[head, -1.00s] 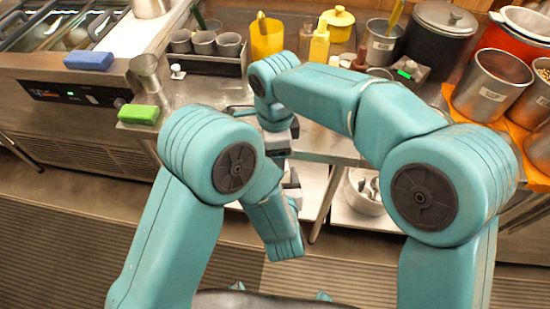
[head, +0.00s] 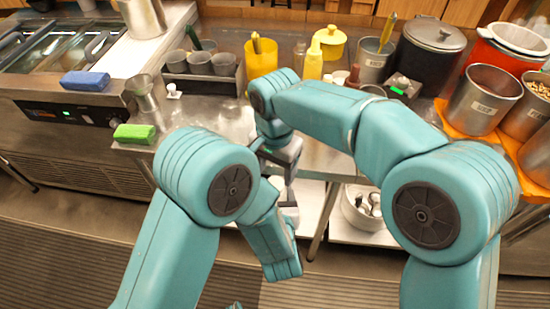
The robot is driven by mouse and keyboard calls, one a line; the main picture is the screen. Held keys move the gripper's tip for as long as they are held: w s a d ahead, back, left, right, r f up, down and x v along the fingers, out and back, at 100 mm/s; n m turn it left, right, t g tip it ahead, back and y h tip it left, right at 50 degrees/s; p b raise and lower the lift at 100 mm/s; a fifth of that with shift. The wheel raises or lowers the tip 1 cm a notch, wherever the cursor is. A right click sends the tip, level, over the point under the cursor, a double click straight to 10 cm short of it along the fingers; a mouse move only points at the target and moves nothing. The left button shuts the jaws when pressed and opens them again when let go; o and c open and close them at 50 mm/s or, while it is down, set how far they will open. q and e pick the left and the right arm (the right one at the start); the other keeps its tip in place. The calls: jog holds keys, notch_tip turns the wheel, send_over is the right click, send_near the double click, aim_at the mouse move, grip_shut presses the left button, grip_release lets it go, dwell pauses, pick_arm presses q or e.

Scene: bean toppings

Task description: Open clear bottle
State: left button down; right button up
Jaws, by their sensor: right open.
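My right gripper (head: 286,178) hangs below the end of my right arm, at the front edge of the steel counter. It is open, with nothing seen between its fingers, though my left arm hides part of it. My left arm crosses in front, and I cannot make out its gripper. A clear bottle (head: 300,52) seems to stand at the back of the counter, left of the yellow squeeze bottle (head: 314,60); it is small and faint, and its cap cannot be made out. My right gripper is well apart from it.
A yellow cup (head: 262,60), grey cups in a rack (head: 205,84) and a yellow pot (head: 330,42) line the back. A dark lidded pot (head: 431,45) and steel tins (head: 482,100) stand right. A green sponge (head: 135,133) lies at the left edge. A bowl (head: 362,208) sits on the lower shelf.

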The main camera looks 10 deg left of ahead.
aim_at(275, 184)
jog(key=shift+f, duration=2.3)
